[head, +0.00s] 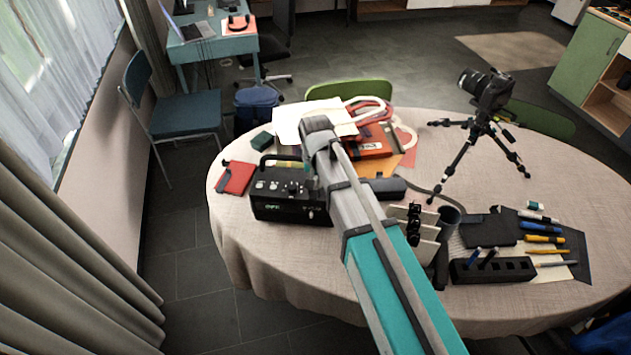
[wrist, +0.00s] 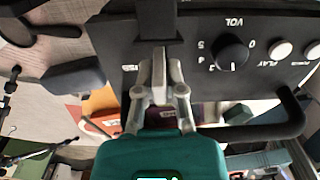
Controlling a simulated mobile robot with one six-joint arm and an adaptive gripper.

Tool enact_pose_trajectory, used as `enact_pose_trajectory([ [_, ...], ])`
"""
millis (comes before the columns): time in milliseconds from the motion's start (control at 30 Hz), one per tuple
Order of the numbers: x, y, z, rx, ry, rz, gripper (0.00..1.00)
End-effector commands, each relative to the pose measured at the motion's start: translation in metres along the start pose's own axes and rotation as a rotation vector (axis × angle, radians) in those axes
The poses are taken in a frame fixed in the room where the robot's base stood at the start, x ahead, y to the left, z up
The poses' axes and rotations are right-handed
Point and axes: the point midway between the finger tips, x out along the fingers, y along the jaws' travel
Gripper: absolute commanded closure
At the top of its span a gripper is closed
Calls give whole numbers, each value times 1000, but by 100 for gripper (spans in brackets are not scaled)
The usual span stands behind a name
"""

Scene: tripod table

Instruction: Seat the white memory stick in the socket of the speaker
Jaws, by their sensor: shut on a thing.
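The black speaker (head: 275,210) stands at the left front of the table, its handle upright and its right part behind my arm. In the wrist view its panel (wrist: 265,22) appears upside down, with a volume knob, two pale buttons and a USB label just left of my fingers. My gripper (wrist: 160,62) is closed in front of that panel, beside the label. The white memory stick is not clearly visible; the fingers hide what they grip. The socket is hidden behind the fingers, so I cannot tell whether stick and socket touch. In the head view my arm hides the fingertips.
A red notebook (head: 236,177) lies left of the speaker. Papers and an orange-red box (head: 368,143) lie behind it. A camera on a tripod (head: 478,125) stands at the back right. A black pen holder (head: 492,270) and several pens lie at the right front.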

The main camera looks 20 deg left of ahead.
Motion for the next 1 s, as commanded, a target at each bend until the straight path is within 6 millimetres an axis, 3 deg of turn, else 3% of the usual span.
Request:
enact_pose_trajectory([
  [1000, 19, 0, 0, 0, 0, 0, 100],
])
